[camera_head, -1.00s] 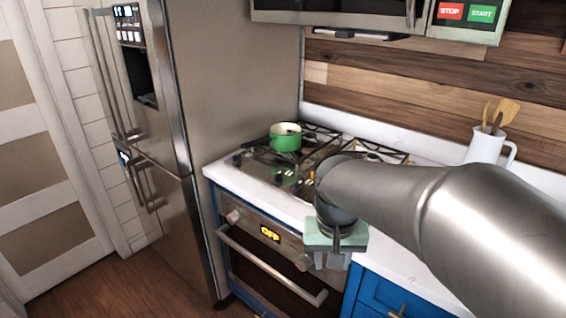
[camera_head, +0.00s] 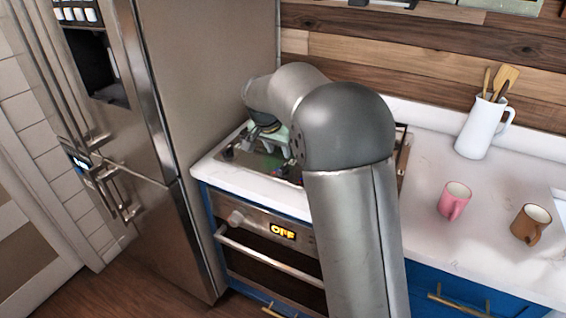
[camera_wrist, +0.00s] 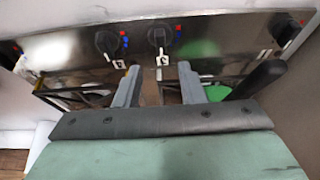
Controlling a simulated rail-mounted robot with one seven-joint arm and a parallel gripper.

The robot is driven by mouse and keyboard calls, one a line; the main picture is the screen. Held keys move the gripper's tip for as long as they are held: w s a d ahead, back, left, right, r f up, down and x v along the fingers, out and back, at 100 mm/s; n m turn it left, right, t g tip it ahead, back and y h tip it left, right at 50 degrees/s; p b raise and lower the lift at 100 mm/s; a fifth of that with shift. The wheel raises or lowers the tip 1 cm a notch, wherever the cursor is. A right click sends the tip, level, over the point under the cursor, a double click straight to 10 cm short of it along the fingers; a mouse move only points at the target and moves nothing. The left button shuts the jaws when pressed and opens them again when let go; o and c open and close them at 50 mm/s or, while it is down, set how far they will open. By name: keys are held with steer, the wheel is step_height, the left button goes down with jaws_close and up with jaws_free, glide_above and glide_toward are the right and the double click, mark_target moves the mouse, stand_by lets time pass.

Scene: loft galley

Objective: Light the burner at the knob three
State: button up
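The cooktop (camera_head: 232,158) is mostly hidden behind my arm in the head view. In the wrist view its steel control strip (camera_wrist: 215,40) carries several dark knobs, including a left-middle knob (camera_wrist: 108,41), a centre knob (camera_wrist: 159,35) and a right knob (camera_wrist: 285,29). Small white number tags stand by the knobs, too small to read surely. Red and blue marks sit beside them. My gripper (camera_wrist: 159,70) is open and empty, its two grey fingers spread either side of the centre knob in the picture; contact cannot be told. No flame shows.
A green pot (camera_wrist: 203,80) with a black handle (camera_wrist: 259,79) is partly behind my right finger. A pink mug (camera_head: 454,201), brown mug (camera_head: 530,224) and white utensil pitcher (camera_head: 480,130) stand on the counter at right. The oven display (camera_head: 283,231) reads OFF.

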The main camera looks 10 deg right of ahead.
mark_target(284, 166)
steer(key=p+x, duration=0.1)
steer(key=x, duration=0.7)
steer(key=shift+w+f, duration=0.1)
steer(key=shift+f, duration=0.15)
jaws_close()
